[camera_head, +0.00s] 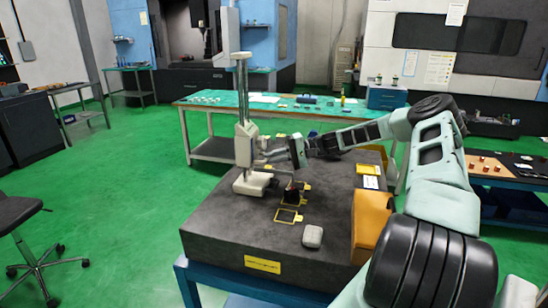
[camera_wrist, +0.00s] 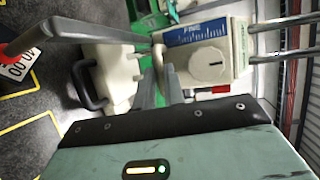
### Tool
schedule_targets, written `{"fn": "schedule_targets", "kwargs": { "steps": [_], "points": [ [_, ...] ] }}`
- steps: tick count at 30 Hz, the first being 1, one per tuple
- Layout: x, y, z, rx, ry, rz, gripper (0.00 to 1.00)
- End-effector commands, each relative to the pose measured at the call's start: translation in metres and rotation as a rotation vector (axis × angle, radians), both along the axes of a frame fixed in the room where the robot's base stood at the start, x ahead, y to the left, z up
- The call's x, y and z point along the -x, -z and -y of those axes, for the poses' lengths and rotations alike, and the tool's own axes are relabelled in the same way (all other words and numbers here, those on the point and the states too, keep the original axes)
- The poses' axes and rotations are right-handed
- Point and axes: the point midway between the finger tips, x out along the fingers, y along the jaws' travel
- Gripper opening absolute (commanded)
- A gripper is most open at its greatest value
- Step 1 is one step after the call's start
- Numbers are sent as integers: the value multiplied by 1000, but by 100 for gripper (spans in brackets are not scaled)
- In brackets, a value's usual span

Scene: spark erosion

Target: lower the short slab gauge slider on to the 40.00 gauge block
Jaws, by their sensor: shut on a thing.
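The height gauge (camera_head: 250,182) stands upright on the dark slab, with a pale base and twin columns. Its slider (camera_wrist: 208,62), with a blue scale plate and round knob, shows in the wrist view beside the columns. In the head view the block (camera_head: 293,188) is small and dark. My gripper (camera_wrist: 160,68) is shut on the slider's small cream grip, partly hidden by the fingers; it also shows in the head view (camera_head: 294,152).
Yellow outlines (camera_head: 287,215) mark the slab top near the block. A grey rounded object (camera_head: 312,236) and an orange box (camera_head: 368,222) stand on the slab's right part. The slab's left front is clear. A green-topped bench (camera_head: 225,104) stands behind.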

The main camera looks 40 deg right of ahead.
Motion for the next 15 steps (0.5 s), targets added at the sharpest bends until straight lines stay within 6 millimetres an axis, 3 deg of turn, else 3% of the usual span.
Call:
{"fn": "schedule_targets", "kwargs": {
  "steps": [5, 6, 8, 15],
  "points": [
    [2, 7, 1, 6, 1, -10, 0],
    [2, 7, 1, 7, 1, -11, 19],
    [2, 7, 0, 5, 1, -11, 32],
    [1, 5, 0, 4, 1, -8, 32]
  ]
}}
